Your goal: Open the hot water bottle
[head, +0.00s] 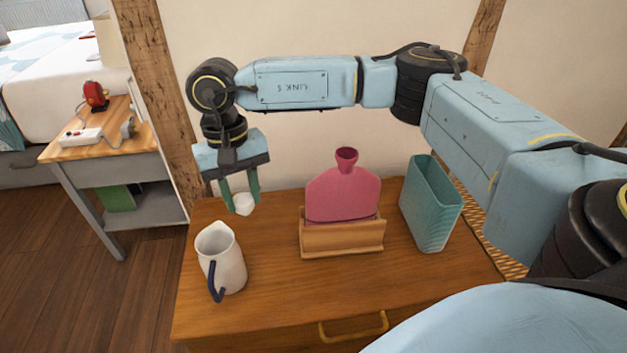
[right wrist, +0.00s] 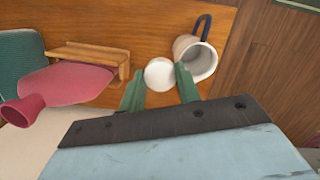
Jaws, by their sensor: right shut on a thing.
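The pink hot water bottle (head: 343,194) stands upright in a wooden holder (head: 342,238) on the dresser top. Its funnel-shaped neck (head: 346,158) is uncovered at the top, and it also shows in the right wrist view (right wrist: 66,84). My right gripper (head: 242,203) is shut on a small white round stopper (head: 244,205), held above the dresser to the left of the bottle. The stopper shows between the green fingers in the right wrist view (right wrist: 159,74). It is apart from the bottle. My left gripper is not in view.
A white jug (head: 222,258) with a blue handle stands just below and left of the held stopper. A teal ribbed container (head: 430,205) stands right of the holder. The wooden dresser top (head: 275,285) is clear in front. A side table (head: 100,150) stands at the left.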

